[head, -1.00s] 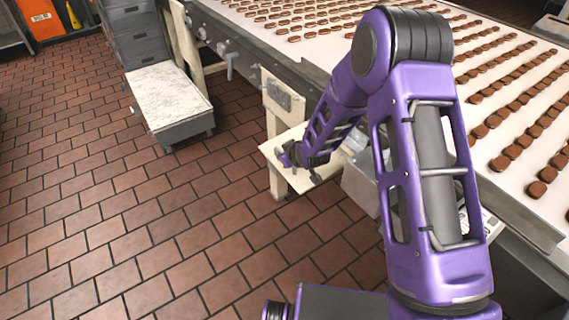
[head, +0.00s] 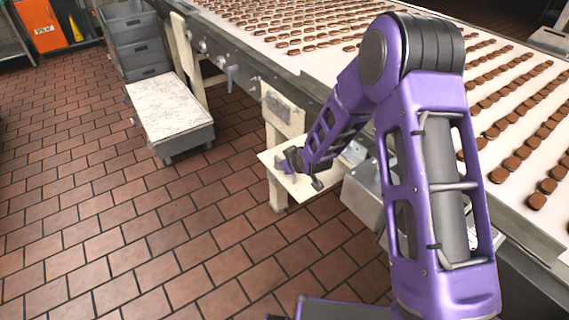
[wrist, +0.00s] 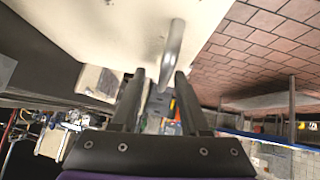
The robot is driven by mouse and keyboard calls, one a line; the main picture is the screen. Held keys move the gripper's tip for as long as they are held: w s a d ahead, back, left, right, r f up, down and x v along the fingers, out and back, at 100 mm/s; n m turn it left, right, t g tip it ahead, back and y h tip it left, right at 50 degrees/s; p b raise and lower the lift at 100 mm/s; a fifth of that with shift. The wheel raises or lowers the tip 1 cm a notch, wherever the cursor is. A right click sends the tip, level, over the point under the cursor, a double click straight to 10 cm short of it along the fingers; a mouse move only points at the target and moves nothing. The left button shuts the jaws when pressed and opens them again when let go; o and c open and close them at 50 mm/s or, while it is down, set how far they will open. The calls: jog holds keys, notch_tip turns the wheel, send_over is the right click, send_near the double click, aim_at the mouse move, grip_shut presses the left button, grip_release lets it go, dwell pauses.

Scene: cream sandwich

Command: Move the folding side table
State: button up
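The folding side table is a cream, flat panel (head: 270,157) beside a pale post on the conveyor's near side. In the head view it looks roughly level, and my arm hides part of it. My gripper (head: 303,172) is at the panel's outer part. In the wrist view the panel (wrist: 95,30) fills the upper left, with a grey metal bar (wrist: 173,50) across its face. The fingers of my gripper (wrist: 160,77) are apart, and the bar's end shows between or just beyond them. I cannot tell if they touch it.
The long conveyor (head: 290,50) carries rows of brown sandwich biscuits along the right. A low cart with a pale top (head: 172,105) and grey crates (head: 133,40) stand at the back left. The brick floor (head: 120,235) at left and front is clear.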

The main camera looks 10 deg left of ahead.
jog(key=shift+s, duration=0.1)
jog(key=p+v, duration=0.1)
jog(key=v, duration=1.6)
jog(key=shift+r, duration=0.2)
jog(key=shift+d, duration=0.15)
